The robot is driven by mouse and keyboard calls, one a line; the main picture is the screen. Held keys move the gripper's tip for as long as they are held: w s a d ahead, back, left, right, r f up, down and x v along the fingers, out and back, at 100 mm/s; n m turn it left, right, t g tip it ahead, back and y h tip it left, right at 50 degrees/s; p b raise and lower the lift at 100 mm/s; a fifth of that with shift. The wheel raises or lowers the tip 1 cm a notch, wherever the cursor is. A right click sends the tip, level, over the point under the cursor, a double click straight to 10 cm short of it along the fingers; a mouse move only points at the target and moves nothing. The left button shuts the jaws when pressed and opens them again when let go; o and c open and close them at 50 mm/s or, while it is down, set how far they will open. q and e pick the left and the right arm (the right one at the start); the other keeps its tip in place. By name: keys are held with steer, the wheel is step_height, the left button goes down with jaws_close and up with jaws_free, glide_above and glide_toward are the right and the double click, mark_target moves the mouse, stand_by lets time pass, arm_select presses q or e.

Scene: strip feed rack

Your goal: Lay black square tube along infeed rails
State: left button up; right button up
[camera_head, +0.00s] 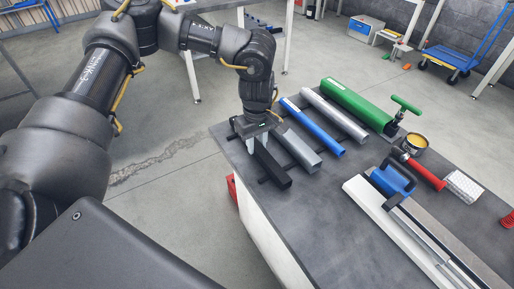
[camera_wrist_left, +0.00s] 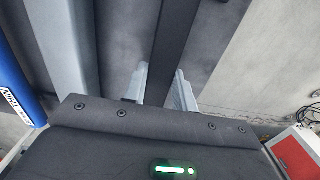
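The black square tube (camera_head: 272,171) lies at the left edge of the grey bench, beside a grey square tube (camera_head: 301,153). My left gripper (camera_head: 256,140) is low over the tube's far part. In the left wrist view, its two pale fingers (camera_wrist_left: 160,88) stand on either side of the black tube (camera_wrist_left: 176,40), very close to it. I cannot tell whether they press on it. Long pale and grey rails (camera_head: 432,243), seemingly the infeed rails, run along the right of the bench, with a blue clamp-like part (camera_head: 392,180) across them. My right gripper is not in view.
A blue tube (camera_head: 316,128), a silver tube (camera_head: 335,115) and a large green profile (camera_head: 357,106) lie beside the grey tube. A green-handled tool (camera_head: 403,106), a yellow-filled tin (camera_head: 415,143) and a red-handled tool (camera_head: 425,172) are at the right. The bench's front middle (camera_head: 320,225) is clear.

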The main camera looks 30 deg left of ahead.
mark_target(258, 145)
arm_select(q)
jaws_close()
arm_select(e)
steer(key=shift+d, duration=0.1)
arm_select(q)
steer(key=shift+r, duration=0.1)
steer(key=shift+r, duration=0.45)
step_height(258, 145, up, 2)
steer(key=shift+d+r+b, duration=0.1)
steer(key=shift+r+b, duration=0.1)
steer(key=shift+b, duration=0.3)
steer(key=s+d+r+b, duration=0.2)
steer(key=s+d+r, duration=0.4)
steer(key=s+r, duration=0.3)
steer(key=shift+s+r, duration=0.3)
steer(key=shift+s, duration=1.45)
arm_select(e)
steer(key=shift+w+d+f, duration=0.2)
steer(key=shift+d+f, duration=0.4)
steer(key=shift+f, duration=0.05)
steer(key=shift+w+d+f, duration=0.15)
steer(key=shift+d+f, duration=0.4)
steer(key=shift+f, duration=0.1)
